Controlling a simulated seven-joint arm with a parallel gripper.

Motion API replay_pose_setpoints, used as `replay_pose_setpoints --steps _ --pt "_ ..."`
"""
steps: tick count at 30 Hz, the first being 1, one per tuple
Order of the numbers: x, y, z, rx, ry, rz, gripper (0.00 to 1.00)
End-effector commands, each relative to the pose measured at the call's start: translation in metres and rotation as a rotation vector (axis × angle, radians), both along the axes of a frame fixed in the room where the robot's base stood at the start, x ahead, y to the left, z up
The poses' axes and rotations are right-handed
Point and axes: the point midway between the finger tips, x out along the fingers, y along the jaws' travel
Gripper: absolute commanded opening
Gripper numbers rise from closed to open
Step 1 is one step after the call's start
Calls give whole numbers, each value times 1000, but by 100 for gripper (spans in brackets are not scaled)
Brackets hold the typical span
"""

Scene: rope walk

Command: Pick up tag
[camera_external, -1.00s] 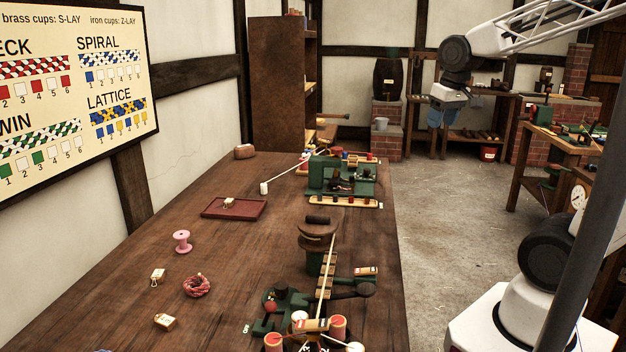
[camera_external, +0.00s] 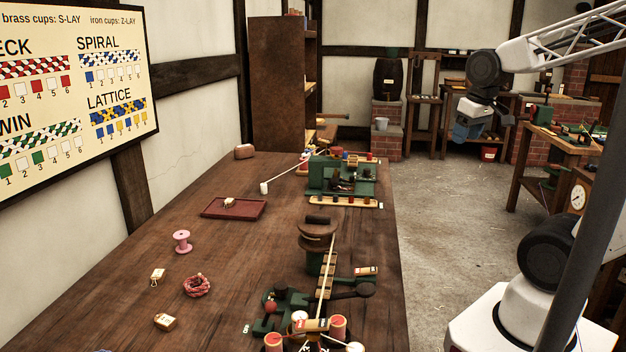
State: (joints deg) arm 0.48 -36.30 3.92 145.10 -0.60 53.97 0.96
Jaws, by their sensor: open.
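Small cream tags lie on the wooden bench. One tag (camera_external: 158,275) with a wire loop is at the left, and another tag (camera_external: 165,321) is nearer the front edge of the view. A similar small cream piece (camera_external: 229,202) sits on the dark red tray (camera_external: 212,212); I cannot tell for sure that it is a tag. My gripper (camera_external: 466,138) is open, high at the right over the floor side of the bench, far from all of these. Its fingertips are small and hard to make out, and nothing shows between them.
A pink spool (camera_external: 182,241) and a coil of red rope (camera_external: 196,286) lie near the tags. Green rope machines (camera_external: 341,175) and a post with a round top (camera_external: 317,233) line the bench's right side. The bench middle is mostly clear.

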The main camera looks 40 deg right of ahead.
Motion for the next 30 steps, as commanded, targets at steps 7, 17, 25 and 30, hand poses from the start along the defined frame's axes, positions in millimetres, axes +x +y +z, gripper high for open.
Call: replay_pose_setpoints --steps 7,17,25,30 --pt "2 1 1 1 1 1 62" --pt "35 20 10 6 14 36 62" --pt "90 62 20 14 38 93 62" --pt "125 97 22 17 54 130 62"
